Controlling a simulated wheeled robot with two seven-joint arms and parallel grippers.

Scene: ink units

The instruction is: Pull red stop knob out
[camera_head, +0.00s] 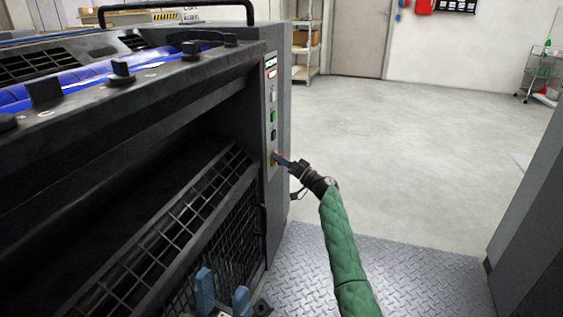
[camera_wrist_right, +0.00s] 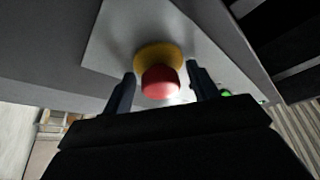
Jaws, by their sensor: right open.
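The red stop knob (camera_wrist_right: 161,82) sits on a yellow collar (camera_wrist_right: 158,54) on the pale control panel (camera_wrist_right: 110,40). In the right wrist view it lies between the two fingers of my right gripper (camera_wrist_right: 161,88), with a gap on each side. In the head view my right gripper (camera_head: 281,160) is at the low end of the narrow panel (camera_head: 270,105) and mostly hides the knob. It is open. My left gripper (camera_head: 223,291) is at the bottom of the head view, its two blue fingers apart and empty, away from the knob.
The dark press (camera_head: 120,120) with a mesh guard (camera_head: 170,225) fills the left. A green button (camera_head: 273,116) is above the knob on the panel. A grey cabinet (camera_head: 535,215) stands at right. The floor (camera_head: 410,150) between is clear.

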